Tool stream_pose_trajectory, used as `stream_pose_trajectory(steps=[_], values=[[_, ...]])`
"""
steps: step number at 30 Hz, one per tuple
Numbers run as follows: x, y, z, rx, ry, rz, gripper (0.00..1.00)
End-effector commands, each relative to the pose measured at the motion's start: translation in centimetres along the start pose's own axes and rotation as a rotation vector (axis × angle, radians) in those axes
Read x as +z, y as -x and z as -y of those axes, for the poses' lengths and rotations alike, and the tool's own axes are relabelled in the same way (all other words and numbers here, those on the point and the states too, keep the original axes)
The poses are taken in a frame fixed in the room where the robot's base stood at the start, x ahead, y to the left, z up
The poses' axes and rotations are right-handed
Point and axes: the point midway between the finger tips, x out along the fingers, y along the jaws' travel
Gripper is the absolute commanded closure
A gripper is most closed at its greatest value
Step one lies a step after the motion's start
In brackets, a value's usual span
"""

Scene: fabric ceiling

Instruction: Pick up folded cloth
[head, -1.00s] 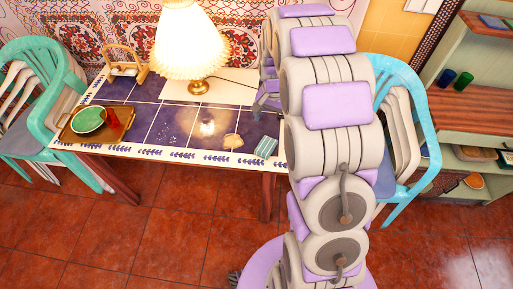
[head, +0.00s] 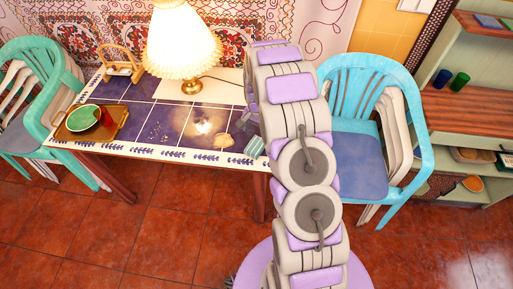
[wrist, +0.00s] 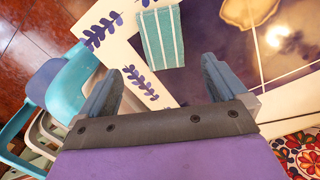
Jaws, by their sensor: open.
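The folded cloth (head: 254,146) is a small teal striped bundle near the right front corner of the tiled table (head: 160,152). In the wrist view the cloth (wrist: 162,38) lies on the tabletop beyond the fingertips, slightly left of the middle of the gap. My gripper (wrist: 160,80) is open and empty above the table edge, apart from the cloth.
A tan object (head: 222,140) lies left of the cloth. A lit lamp (head: 188,50) stands at the table's back. A tray (head: 78,134) with a green bowl (head: 83,117) and red cup sits at the left end. A blue chair (head: 368,150) stands right of the table.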

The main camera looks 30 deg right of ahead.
Motion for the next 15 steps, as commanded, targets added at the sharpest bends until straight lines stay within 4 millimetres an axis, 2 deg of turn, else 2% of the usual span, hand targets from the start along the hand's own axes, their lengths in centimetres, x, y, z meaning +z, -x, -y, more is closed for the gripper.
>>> stream_pose_trajectory(steps=[1, 4, 11, 15], values=[[0.2, -1.3, 0.1, 0.003, 0.001, 0.001, 0.01], [0.4, -3.1, 0.2, 0.004, 0.002, -0.001, 0.01], [0.6, -4.6, 0.4, 0.004, 0.002, -0.006, 0.01], [0.1, -6.1, 0.2, 0.002, 0.002, -0.002, 0.01]])
